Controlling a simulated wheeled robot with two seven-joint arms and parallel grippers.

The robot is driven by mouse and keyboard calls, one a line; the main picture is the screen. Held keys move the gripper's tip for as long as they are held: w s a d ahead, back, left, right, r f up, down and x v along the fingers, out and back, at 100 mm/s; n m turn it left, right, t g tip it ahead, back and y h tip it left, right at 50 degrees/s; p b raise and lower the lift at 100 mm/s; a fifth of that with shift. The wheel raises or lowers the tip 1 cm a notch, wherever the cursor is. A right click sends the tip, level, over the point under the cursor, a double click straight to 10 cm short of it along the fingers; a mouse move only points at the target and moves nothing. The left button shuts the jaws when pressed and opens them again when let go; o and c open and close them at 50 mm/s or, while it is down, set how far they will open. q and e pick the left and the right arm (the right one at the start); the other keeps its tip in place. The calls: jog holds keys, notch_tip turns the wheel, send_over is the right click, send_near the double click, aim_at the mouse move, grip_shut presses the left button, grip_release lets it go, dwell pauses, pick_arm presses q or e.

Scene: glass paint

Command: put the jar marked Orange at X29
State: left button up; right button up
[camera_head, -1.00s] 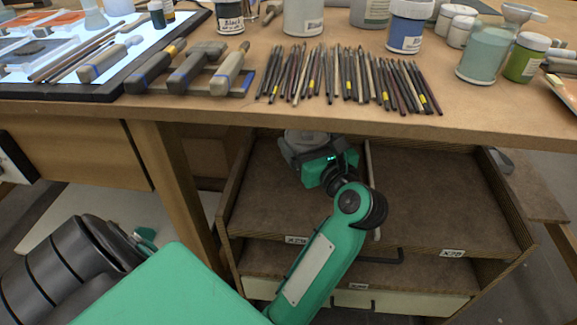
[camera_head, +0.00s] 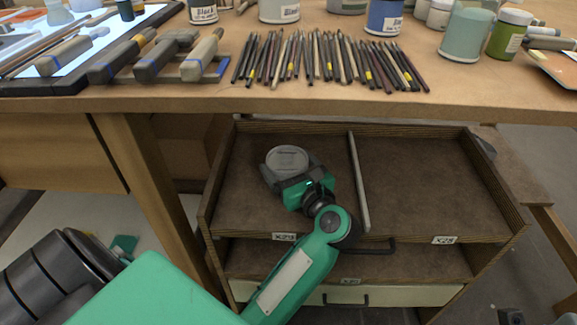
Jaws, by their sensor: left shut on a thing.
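A jar with a round grey lid (camera_head: 287,158) is in the left compartment of the pulled-out upper drawer; its side and any name on it are hidden. My left gripper (camera_head: 289,172) is shut on this jar, dark fingers around it. I cannot tell whether the jar touches the drawer floor. The label X29 (camera_head: 284,237) is on the front edge of the left compartment (camera_head: 240,205). My right gripper is not in view.
A thin divider (camera_head: 359,180) separates this compartment from the empty right one (camera_head: 430,190), labelled X28 (camera_head: 445,240). The tabletop edge (camera_head: 330,105) overhangs the drawer's back. A lower drawer (camera_head: 400,262) lies beneath.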

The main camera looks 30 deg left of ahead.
pick_arm(q)
jog(key=shift+f, duration=0.15)
jog(key=o, duration=0.9)
jog(key=shift+o, duration=0.2)
